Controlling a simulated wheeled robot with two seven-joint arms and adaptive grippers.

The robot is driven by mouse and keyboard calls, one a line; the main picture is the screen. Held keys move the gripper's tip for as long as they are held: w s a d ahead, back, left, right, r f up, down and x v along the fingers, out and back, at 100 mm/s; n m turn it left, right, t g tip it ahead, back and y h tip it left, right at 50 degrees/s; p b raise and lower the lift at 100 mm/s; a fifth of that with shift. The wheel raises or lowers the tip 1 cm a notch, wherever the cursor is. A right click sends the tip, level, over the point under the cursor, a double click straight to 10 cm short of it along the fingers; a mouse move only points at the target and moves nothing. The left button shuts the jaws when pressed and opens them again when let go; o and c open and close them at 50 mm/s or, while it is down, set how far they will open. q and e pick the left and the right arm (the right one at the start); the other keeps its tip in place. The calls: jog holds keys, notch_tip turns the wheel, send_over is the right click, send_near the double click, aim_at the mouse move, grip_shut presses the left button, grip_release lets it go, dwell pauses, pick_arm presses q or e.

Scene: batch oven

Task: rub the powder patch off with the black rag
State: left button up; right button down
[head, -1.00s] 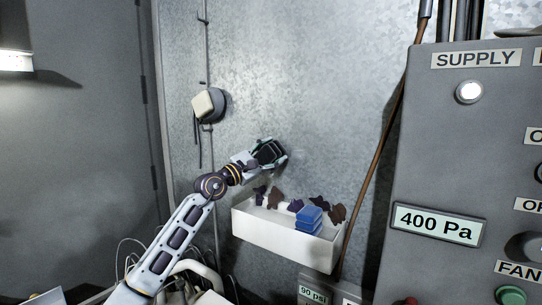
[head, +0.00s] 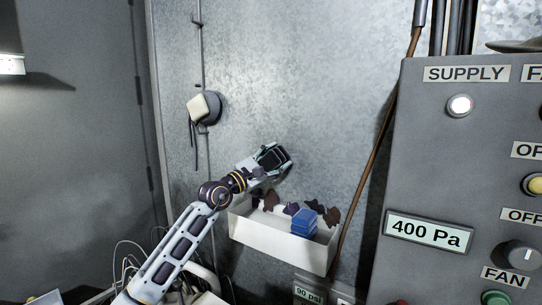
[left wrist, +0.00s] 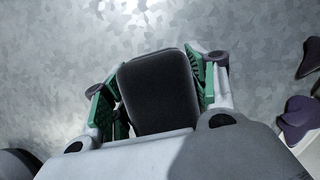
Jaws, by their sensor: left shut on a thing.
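My left gripper (head: 274,157) is shut on the black rag (left wrist: 160,92), which looks like a dark rounded pad between the green fingers in the left wrist view. In the head view the rag (head: 273,159) is held up against or just in front of the grey metal wall, above the white bin. I cannot tell whether it touches the wall. I cannot make out the powder patch on the mottled wall; the gripper and rag may hide it. My right gripper is not in view.
A round wall fitting (head: 210,107) is up left. A brown cable (head: 376,130) and a control panel (head: 430,170) stand right. The wall above is clear.

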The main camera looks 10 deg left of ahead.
aim_at(289, 159)
pick_arm(q)
jog(key=shift+d+f, duration=0.1)
jog(key=shift+d, duration=0.05)
jog(key=shift+s+d, duration=0.1)
jog(key=shift+s+d+p, duration=0.15)
jog(key=shift+d+p, duration=0.2)
jog(key=shift+p, duration=0.2)
jog(key=shift+s+d+p, duration=0.25)
jog(key=shift+d+p, duration=0.25)
jog(key=shift+d, duration=0.05)
jog(key=shift+s+d+p, duration=0.25)
jog(key=shift+d+p, duration=0.25)
jog(key=shift+d, duration=0.05)
jog(key=shift+s+d+p, duration=0.2)
jog(key=shift+d+p, duration=0.35)
jog(key=shift+p, duration=0.05)
jog(key=shift+s+d+p, duration=0.2)
jog(key=shift+d+p, duration=0.15)
jog(key=shift+d, duration=0.15)
jog(key=shift+s+d+p, duration=0.2)
jog(key=shift+d+p, duration=0.15)
jog(key=shift+d, duration=0.15)
